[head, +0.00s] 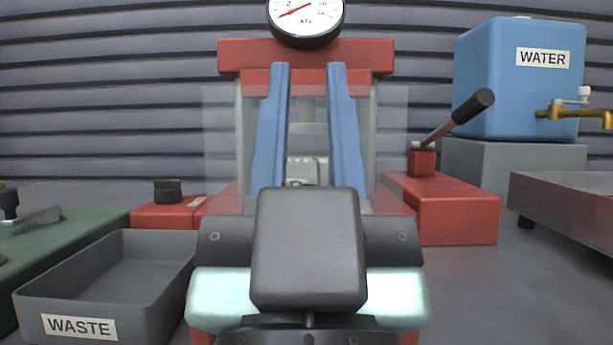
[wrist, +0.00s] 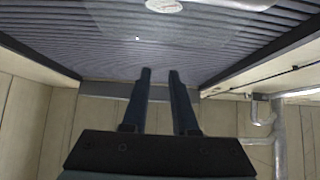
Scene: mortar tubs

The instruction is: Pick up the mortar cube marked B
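My gripper (head: 310,68) points upward in the middle of the head view, its two blue fingers apart with nothing held between them. It also shows in the wrist view (wrist: 160,74), open and empty. No cube with a readable B shows in either view. A small grey block-like part (head: 303,171) shows between the fingers, low down and behind them; I cannot tell what it is. My arm and gripper hide much of the red press (head: 383,58) behind them.
A grey WASTE tray (head: 105,275) stands at lower left beside a green surface (head: 75,228). A red lever unit (head: 450,212) is to the right. A blue WATER tank (head: 497,90) stands behind a metal tray (head: 575,200). A dial gauge (head: 305,18) tops the press.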

